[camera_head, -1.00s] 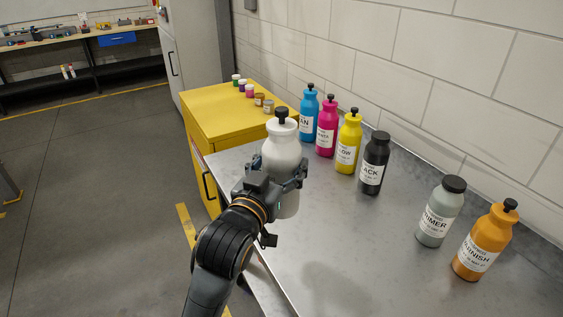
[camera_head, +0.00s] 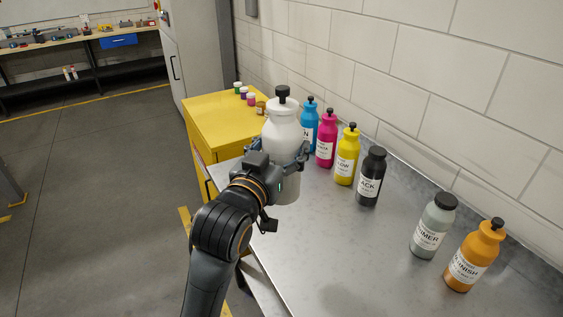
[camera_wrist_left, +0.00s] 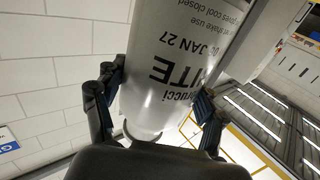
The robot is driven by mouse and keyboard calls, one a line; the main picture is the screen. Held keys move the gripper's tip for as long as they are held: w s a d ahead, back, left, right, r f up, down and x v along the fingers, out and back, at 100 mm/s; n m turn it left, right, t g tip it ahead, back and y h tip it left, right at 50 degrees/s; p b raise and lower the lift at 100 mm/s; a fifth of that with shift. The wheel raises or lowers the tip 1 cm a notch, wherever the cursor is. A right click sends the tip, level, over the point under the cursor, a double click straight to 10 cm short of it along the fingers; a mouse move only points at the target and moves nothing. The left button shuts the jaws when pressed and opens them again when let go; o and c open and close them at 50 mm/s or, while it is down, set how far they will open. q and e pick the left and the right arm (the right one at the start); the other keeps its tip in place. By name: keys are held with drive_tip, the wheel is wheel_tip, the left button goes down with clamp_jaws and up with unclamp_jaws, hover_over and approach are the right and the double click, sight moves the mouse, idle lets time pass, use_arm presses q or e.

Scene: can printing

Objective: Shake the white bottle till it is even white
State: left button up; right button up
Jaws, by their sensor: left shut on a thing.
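The white bottle (camera_head: 284,122) has a black cap and stands roughly upright in the head view, held above the metal table. My left gripper (camera_head: 289,163) is shut around its body. In the left wrist view the white bottle (camera_wrist_left: 178,68) fills the middle, its printed label appearing upside down, with fingers of the left gripper (camera_wrist_left: 153,100) on both sides. The bottle's outside looks plain white; its contents cannot be seen. My right gripper is not in view.
Along the wall on the metal table (camera_head: 330,240) stand blue (camera_head: 310,125), magenta (camera_head: 326,140), yellow (camera_head: 346,158), black (camera_head: 370,180), grey (camera_head: 432,230) and orange (camera_head: 474,258) bottles. A yellow cabinet (camera_head: 215,120) with small jars is behind. The table front is clear.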

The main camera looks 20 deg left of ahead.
sight(283, 163)
use_arm(q)
drive_tip(key=shift+r, duration=0.95)
drive_tip(key=shift+d+f, duration=0.1)
drive_tip(key=shift+f, duration=2.85)
drive_tip(key=shift+r, duration=0.2)
